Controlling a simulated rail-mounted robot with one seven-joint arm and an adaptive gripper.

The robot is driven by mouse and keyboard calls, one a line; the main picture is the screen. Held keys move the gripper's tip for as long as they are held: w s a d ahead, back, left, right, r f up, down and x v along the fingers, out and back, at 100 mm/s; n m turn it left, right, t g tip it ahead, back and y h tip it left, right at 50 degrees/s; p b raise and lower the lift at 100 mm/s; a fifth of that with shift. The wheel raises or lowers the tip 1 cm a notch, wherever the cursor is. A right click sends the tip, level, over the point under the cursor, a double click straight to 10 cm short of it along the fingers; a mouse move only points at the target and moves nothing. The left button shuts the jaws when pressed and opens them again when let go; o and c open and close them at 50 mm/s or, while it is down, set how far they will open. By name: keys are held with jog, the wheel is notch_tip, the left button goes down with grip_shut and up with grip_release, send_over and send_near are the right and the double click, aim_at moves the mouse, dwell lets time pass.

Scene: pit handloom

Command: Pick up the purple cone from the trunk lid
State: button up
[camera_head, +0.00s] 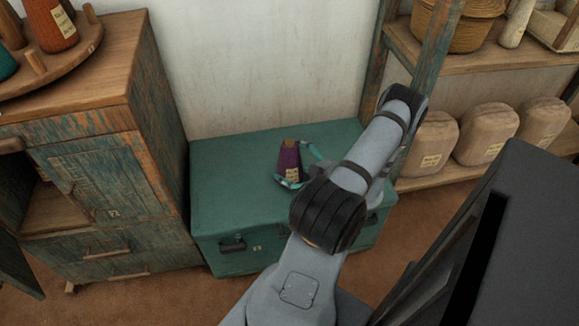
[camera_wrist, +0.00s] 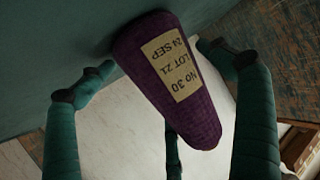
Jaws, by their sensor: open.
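My gripper (camera_head: 296,166) is open, with teal fingers on either side of the cone, low near the lid. A third finger is partly hidden by the cone.
A worn wooden cabinet (camera_head: 110,170) stands left of the trunk, with a round rack (camera_head: 65,62) of cones on top. Shelves (camera_head: 490,75) with wrapped bundles (camera_head: 487,133) and a basket (camera_head: 455,25) stand to the right. The lid's left part is bare.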

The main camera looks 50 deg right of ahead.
jog(key=shift+w+f, duration=0.1)
jog(key=shift+w, duration=0.2)
jog(key=shift+c, duration=0.9)
jog(key=c, duration=0.9)
jog(key=shift+c, duration=0.3)
jog(key=shift+d, duration=0.1)
